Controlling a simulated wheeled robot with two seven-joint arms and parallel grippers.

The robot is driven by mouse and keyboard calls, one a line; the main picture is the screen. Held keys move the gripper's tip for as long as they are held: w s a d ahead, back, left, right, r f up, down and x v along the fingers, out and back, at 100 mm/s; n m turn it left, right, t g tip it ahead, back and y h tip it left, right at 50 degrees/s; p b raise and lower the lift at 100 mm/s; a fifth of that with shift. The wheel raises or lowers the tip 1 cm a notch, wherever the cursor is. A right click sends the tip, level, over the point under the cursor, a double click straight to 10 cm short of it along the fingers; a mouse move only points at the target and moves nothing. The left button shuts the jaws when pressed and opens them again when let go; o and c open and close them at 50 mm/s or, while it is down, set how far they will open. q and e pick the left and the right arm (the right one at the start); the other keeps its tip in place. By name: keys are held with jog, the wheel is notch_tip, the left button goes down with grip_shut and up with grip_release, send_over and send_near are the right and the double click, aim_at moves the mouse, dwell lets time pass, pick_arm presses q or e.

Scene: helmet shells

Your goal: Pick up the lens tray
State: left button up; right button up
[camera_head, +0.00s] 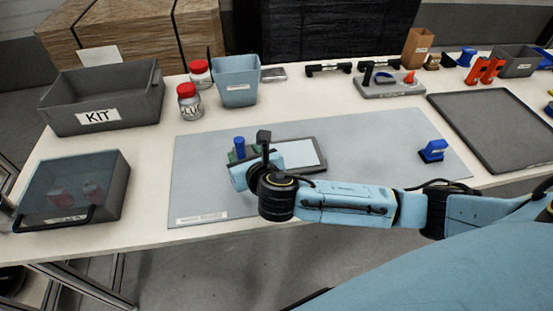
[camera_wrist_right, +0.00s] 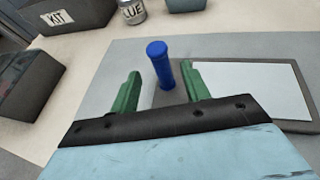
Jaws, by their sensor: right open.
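The lens tray appears to be the flat dark tray with a pale top (camera_head: 304,152) on the grey mat, partly hidden by my right arm. Its pale top also shows in the right wrist view (camera_wrist_right: 255,85). An upright blue post (camera_wrist_right: 158,62) stands at the tray's left end; I cannot tell if it is fixed to it. My right gripper (camera_head: 240,157) is open, its green fingers (camera_wrist_right: 162,72) on either side of the post in the wrist picture. I cannot tell whether they touch it. My left gripper is out of view.
A grey KIT bin (camera_head: 105,100), a lidded box (camera_head: 70,190), red-capped jars (camera_head: 190,105) and a blue bin (camera_head: 237,82) stand left and behind. A blue piece (camera_head: 433,151) sits on the mat's right. A dark tray (camera_head: 495,125) lies far right. The mat between is clear.

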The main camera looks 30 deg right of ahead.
aim_at(242, 152)
jog(key=x, duration=0.2)
jog(key=b+x, duration=0.1)
jog(key=x, duration=0.1)
jog(key=shift+w+f, duration=0.1)
jog(key=shift+f, duration=0.35)
jog(key=shift+w+f+b, duration=0.1)
jog(key=shift+w+b, duration=0.15)
jog(key=shift+b, duration=0.05)
jog(key=c, duration=0.7)
jog(key=shift+c, duration=1.4)
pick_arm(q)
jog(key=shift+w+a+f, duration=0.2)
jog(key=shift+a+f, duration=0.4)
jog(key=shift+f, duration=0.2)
pick_arm(e)
grip_shut()
